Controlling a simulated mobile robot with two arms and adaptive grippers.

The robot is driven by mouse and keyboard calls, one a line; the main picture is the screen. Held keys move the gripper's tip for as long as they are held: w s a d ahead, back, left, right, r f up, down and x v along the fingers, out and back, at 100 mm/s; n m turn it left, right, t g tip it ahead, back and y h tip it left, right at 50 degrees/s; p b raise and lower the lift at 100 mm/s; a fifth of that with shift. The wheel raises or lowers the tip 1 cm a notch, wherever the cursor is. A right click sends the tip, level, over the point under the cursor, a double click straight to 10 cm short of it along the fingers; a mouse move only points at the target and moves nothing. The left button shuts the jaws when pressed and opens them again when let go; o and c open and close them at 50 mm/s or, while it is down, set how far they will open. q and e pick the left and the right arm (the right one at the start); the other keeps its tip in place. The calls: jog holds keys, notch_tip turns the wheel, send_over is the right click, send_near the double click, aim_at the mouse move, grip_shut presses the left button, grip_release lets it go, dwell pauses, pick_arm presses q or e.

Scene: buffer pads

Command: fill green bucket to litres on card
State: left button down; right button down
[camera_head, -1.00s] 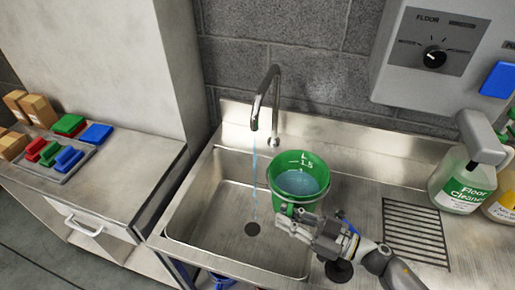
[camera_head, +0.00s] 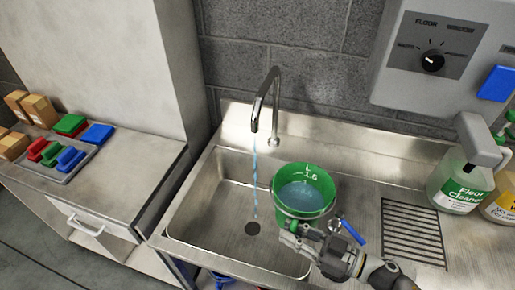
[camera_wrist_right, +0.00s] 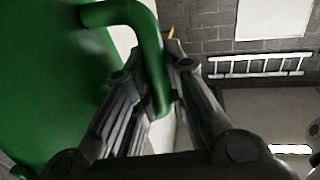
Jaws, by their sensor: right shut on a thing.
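The green bucket (camera_head: 303,207) is in the sink's right part in the head view, with water (camera_head: 300,197) inside and white litre marks near its rim, one reading about 1.5. My right gripper (camera_head: 296,238) is at the bucket's front side. In the right wrist view my right gripper (camera_wrist_right: 165,105) is shut on the bucket's green handle (camera_wrist_right: 145,40). A thin water stream (camera_head: 255,175) falls from the tap (camera_head: 265,100) to the left of the bucket, toward the drain (camera_head: 252,228). My left gripper is not in view. No card shows clearly.
A blue lever (camera_head: 353,232) is at the sink's front edge. A dispenser with a dial (camera_head: 433,62) hangs above the right drainboard (camera_head: 413,232). A floor cleaner bottle (camera_head: 460,180) stands there. A side counter at left holds colored pads (camera_head: 68,158) and boxes.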

jog(key=s+d+p, duration=0.2)
jog(key=s+p, duration=0.1)
jog(key=s, duration=1.1)
jog(key=shift+s+d+r+p, duration=0.2)
jog(key=shift+p, duration=0.15)
dwell(0.8)
